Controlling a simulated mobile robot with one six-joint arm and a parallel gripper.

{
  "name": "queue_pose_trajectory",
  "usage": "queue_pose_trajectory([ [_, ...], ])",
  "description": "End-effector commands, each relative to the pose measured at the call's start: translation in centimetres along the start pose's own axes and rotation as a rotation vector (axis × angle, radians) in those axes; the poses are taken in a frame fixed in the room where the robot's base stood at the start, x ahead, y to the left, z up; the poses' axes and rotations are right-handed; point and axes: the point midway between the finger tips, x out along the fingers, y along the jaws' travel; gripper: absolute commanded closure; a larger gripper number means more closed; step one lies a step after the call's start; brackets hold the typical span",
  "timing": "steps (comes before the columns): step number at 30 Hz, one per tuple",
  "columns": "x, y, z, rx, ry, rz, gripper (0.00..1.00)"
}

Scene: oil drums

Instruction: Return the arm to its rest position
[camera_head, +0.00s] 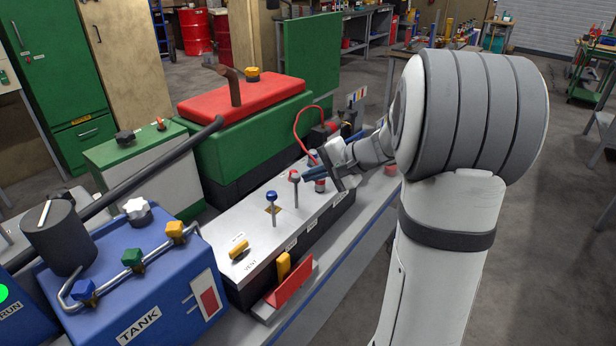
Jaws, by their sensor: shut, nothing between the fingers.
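My arm reaches in from the right side of the head view, with a large white and grey joint in the foreground. My gripper (308,176) points left over the grey-topped panel (243,219) on the bench. Its dark blue fingers are shut with nothing seen between them. The fingertips are close to a red-knobbed lever (294,176); I cannot tell whether they touch it. A blue-knobbed lever (272,197) stands to its left. Another red-topped part (320,184) shows just below the fingers.
A blue TANK unit (140,300) with coloured valves is at front left. Behind the panel stands a green machine with a red top (240,97). A red hose (297,125) arches behind my gripper. Red drums (195,32) stand far back. Floor is open at right.

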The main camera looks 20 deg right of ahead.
Motion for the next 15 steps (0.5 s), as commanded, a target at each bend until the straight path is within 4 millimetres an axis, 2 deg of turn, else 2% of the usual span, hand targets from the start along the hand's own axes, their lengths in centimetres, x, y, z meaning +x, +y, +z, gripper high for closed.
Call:
queue_pose_trajectory([
  [10,0.1,-0.1,0.4,-0.009,-0.005,0.009,1.00],
  [13,0.1,0.0,2.8,-0.056,-0.033,0.062,1.00],
  [15,0.1,0.4,5.7,-0.118,-0.064,0.135,1.00],
])
